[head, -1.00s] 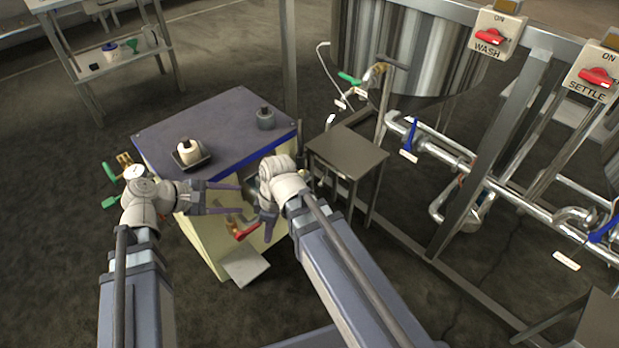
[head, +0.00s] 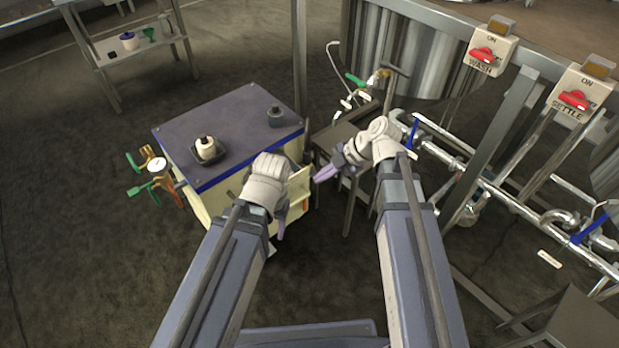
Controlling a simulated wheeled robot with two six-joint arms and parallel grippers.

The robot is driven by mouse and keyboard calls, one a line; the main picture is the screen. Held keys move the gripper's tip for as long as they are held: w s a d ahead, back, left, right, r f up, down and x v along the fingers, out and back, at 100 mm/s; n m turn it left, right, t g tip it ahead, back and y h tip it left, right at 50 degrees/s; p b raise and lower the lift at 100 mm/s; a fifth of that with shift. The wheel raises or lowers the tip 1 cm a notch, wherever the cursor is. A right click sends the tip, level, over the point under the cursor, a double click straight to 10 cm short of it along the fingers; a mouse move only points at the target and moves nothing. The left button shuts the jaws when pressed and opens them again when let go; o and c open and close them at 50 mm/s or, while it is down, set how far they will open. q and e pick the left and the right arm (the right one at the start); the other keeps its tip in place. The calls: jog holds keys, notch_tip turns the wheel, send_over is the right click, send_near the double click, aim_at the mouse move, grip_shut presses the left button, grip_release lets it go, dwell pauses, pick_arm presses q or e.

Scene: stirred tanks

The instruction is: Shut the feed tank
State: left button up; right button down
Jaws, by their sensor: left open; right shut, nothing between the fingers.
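No label reading "feed tank" is legible, so I cannot tell which vessel it is. A cream box with a blue-grey top (head: 235,120) stands left of centre; a gauge and green-handled valve (head: 140,188) are on its left side. A large steel tank (head: 405,60) stands at the back, with a green-handled valve (head: 356,81) in front of it. My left gripper (head: 284,218) is open at the box's front, its fingers partly hidden by its own wrist. My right gripper (head: 318,177) is shut and empty, right of the box and in front of a small metal stand.
A white-capped bottle in a dark holder (head: 206,148) and a grey knob (head: 276,115) are on the box top. Steel pipes with a blue-handled valve (head: 590,230) run along the right. Switch boxes marked WASH (head: 489,55) and SETTLE (head: 577,100) have red handles.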

aim_at(294, 181)
jog(key=b+x, duration=0.2)
jog(key=x, duration=0.1)
jog(key=w+b+x, duration=0.1)
jog(key=b+x, duration=0.1)
jog(key=x, duration=0.2)
jog(key=w+r+b+x, duration=0.1)
jog(key=b+x, duration=0.1)
jog(key=x, duration=0.1)
jog(key=shift+w+a+f+b, duration=0.15)
jog(key=shift+a+f+b, duration=0.2)
jog(key=shift+a, duration=0.3)
jog(key=shift+w+a, duration=0.35)
jog(key=shift+w, duration=0.05)
jog(key=w+a, duration=0.1)
jog(key=w, duration=0.1)
jog(key=w+a, duration=0.4)
jog(key=w, duration=0.1)
jog(key=shift+w+a, duration=0.1)
jog(key=shift+s, duration=0.2)
